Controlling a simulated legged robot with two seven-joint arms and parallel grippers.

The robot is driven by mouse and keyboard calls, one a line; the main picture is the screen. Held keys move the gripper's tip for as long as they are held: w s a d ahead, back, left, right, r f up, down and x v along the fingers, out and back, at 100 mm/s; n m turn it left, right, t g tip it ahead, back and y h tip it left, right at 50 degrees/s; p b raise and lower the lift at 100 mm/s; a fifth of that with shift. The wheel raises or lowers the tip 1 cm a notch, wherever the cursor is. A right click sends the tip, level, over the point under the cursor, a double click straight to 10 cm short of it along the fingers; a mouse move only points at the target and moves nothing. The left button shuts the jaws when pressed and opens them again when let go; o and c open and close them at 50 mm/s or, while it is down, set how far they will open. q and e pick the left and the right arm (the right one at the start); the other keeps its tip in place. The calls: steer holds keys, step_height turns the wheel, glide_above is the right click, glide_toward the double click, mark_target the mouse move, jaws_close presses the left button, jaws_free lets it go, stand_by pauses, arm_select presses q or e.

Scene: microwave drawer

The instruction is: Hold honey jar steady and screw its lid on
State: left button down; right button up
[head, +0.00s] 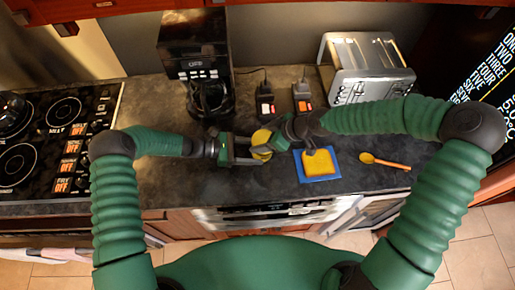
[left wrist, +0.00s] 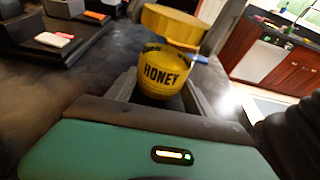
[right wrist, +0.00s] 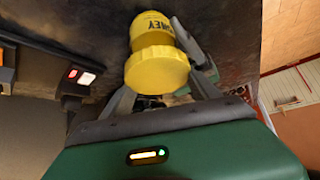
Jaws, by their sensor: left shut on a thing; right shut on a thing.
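The yellow honey jar (left wrist: 162,74) stands between the fingers of my left gripper (head: 250,150), which is shut on it. Its black HONEY lettering faces the left wrist camera. The yellow lid (left wrist: 172,24) is at the jar's mouth and looks slightly tilted against it; whether it is fully seated I cannot tell. In the right wrist view the lid (right wrist: 156,69) is between the fingers of my right gripper (head: 272,143), which is shut on it, with the jar (right wrist: 151,30) just beyond. In the head view the jar and lid are small and partly covered by the grippers.
A yellow block (head: 320,162) on a blue mat (head: 303,177) and a wooden-handled spoon (head: 392,164) lie right of the grippers. A coffee maker (head: 195,50), two small dark devices (head: 302,92) and a toaster (head: 365,70) stand behind. A stove (head: 60,135) is left.

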steer(key=m, duration=0.1)
steer(key=m+t+h, duration=0.1)
steer(key=s+m, duration=0.1)
steer(key=shift+a+t+h, duration=0.3)
steer(key=shift+t, duration=0.1)
steer(key=m+t+h, duration=0.1)
steer(key=m, duration=0.1)
steer(key=shift+w+f+m, duration=0.1)
steer(key=shift+m, duration=0.3)
steer(key=shift+a+m+h, duration=0.1)
steer(key=shift+m+h, duration=0.3)
steer(key=shift+m, duration=0.1)
steer(key=m+t+h, duration=0.1)
steer(key=m+h, duration=0.1)
steer(key=m, duration=0.1)
steer(key=shift+m, duration=0.3)
steer(key=o, duration=1.2)
steer(key=shift+f, duration=0.1)
steer(key=shift+o, duration=1.3)
steer(key=shift+w+d, duration=0.1)
steer(key=shift+d, duration=0.1)
